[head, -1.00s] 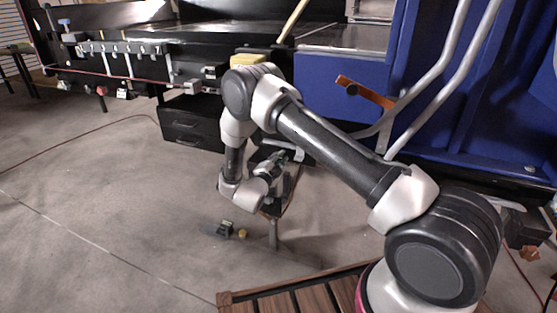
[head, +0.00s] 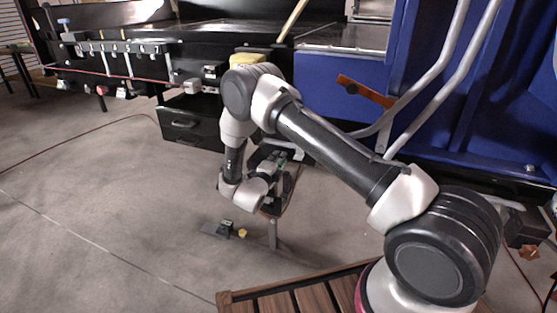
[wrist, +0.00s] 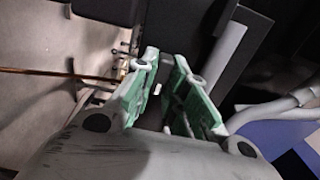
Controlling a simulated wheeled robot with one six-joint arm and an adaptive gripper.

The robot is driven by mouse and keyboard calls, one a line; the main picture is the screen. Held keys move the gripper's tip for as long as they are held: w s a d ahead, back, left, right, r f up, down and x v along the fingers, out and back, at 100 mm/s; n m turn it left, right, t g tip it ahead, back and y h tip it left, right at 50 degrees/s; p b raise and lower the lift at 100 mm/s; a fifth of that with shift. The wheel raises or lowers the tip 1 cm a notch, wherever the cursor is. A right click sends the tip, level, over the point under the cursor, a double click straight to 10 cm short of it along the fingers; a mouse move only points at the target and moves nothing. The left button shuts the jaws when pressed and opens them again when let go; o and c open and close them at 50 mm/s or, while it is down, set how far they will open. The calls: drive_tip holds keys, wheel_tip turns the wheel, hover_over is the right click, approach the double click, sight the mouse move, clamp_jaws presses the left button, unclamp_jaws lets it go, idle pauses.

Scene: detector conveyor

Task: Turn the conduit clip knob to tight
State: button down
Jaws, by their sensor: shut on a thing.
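My gripper (wrist: 166,62) has green-lined fingers with a narrow gap between them in the wrist view. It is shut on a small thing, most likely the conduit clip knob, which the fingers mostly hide. A grey conduit (wrist: 222,52) runs just right of the fingertips, in front of a dark panel (wrist: 182,24). In the head view my gripper is low, in front of the black machine, and largely covered by my own wrist. The knob and its tight mark cannot be made out there.
The black conveyor (head: 225,36) stands behind, with black drawers (head: 186,126) below. Blue panels (head: 340,88) and bent grey pipes (head: 425,75) are at right. A small black box (head: 226,227) and a yellow piece (head: 242,233) sit low near my wrist.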

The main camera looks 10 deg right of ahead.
drive_tip(key=shift+f, duration=0.1)
drive_tip(key=c, duration=1.4)
unclamp_jaws()
drive_tip(key=shift+c, duration=0.2)
drive_tip(key=v, duration=1.2)
